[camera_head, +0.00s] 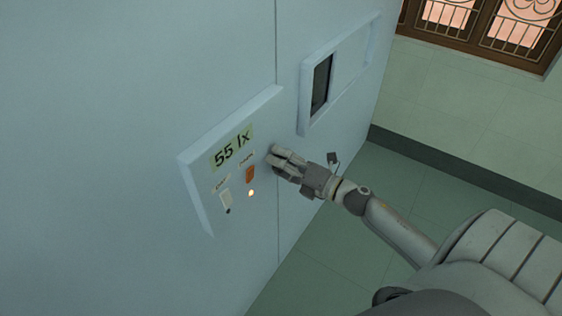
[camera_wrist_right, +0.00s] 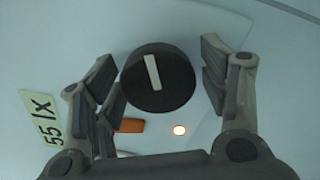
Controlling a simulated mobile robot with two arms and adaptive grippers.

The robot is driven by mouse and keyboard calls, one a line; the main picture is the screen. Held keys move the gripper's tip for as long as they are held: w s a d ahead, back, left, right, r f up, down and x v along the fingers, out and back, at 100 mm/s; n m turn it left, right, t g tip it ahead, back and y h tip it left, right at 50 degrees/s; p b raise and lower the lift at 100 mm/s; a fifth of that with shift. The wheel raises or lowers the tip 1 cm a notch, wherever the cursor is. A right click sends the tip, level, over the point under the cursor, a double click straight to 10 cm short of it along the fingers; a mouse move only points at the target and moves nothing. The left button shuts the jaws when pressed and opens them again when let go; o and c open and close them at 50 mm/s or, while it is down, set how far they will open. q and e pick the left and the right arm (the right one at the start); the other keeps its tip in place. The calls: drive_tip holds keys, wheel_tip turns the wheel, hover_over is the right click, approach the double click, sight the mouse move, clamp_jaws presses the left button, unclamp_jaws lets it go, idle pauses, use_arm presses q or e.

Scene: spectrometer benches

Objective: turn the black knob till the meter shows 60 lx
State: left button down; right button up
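The black knob (camera_wrist_right: 158,78) with a white pointer bar shows in the right wrist view, between the two fingers of my right gripper. The fingers are open on either side of it, with a small gap on the right; on the left I cannot tell whether the finger touches. In the head view my right gripper (camera_head: 274,158) is at the panel's right part and hides the knob. The meter (camera_head: 232,147) reads 55 lx; its label also shows sideways in the wrist view (camera_wrist_right: 41,118). My left gripper is not in view.
An orange switch (camera_head: 250,174), a lit round lamp (camera_head: 251,193) and a white switch (camera_head: 226,200) sit on the same panel below the meter. A recessed dark window (camera_head: 321,83) is to the right on the cabinet face. Open floor (camera_head: 340,240) lies right of the cabinet.

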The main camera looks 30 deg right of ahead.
idle(0.3)
drive_tip(key=v, duration=1.2)
idle(0.4)
